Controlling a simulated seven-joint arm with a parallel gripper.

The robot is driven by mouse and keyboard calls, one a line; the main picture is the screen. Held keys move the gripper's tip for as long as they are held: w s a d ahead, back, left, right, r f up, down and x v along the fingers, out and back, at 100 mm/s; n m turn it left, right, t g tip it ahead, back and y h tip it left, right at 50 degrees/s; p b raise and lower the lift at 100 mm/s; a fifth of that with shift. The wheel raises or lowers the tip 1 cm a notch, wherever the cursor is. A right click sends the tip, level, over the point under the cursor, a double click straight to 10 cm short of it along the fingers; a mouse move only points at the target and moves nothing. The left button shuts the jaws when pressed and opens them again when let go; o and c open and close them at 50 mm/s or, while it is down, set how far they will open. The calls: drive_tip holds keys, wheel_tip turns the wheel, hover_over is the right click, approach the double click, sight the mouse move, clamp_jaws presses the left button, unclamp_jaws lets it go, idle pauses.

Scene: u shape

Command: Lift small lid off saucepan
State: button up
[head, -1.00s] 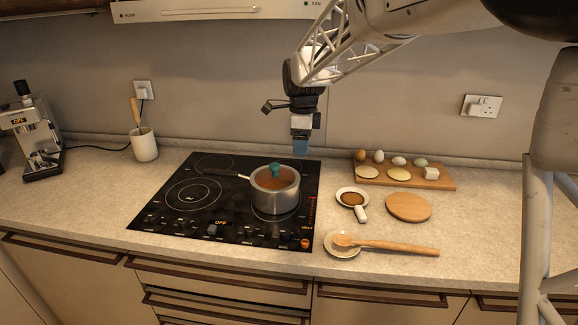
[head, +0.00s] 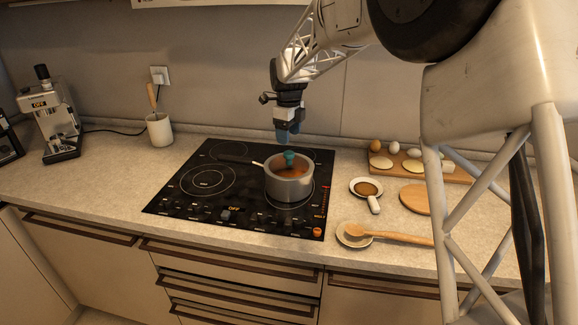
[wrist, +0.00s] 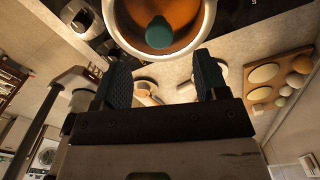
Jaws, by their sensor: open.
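The saucepan (head: 288,186) stands on the right part of the black hob, its handle pointing left. A small lid with a teal knob (head: 289,156) sits on top, and orange-brown shows through it. The knob also shows in the wrist view (wrist: 159,33), at the top, beyond my fingertips. My gripper (head: 288,137) hangs in the air just above the knob in the head view, pointing down. In the wrist view, its two dark fingers (wrist: 163,75) are apart with nothing held between them.
The hob (head: 172,205) is otherwise clear. Right of it are a small dish (head: 354,186), a wooden spoon (head: 395,237) on a saucer, a round board (head: 414,199) and a board with eggs (head: 420,178). A utensil pot (head: 159,130) stands at the back left.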

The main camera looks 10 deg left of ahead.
sight(289, 152)
drive_tip(key=shift+f, duration=1.2)
drive_tip(key=shift+s+f, duration=0.1)
drive_tip(key=shift+f, duration=2.5)
drive_tip(key=c, duration=1.1)
drive_tip(key=shift+r, duration=0.1)
drive_tip(key=shift+r, duration=1.8)
drive_tip(key=s+d, duration=0.2)
drive_tip(key=s, duration=0.2)
drive_tip(key=s+d, duration=0.2)
drive_tip(key=s, duration=0.3)
drive_tip(key=s+d+r, duration=0.1)
drive_tip(key=s+d, duration=0.1)
drive_tip(key=s, duration=0.3)
drive_tip(key=shift+s+d+r, duration=0.1)
drive_tip(key=shift+s+d, duration=0.15)
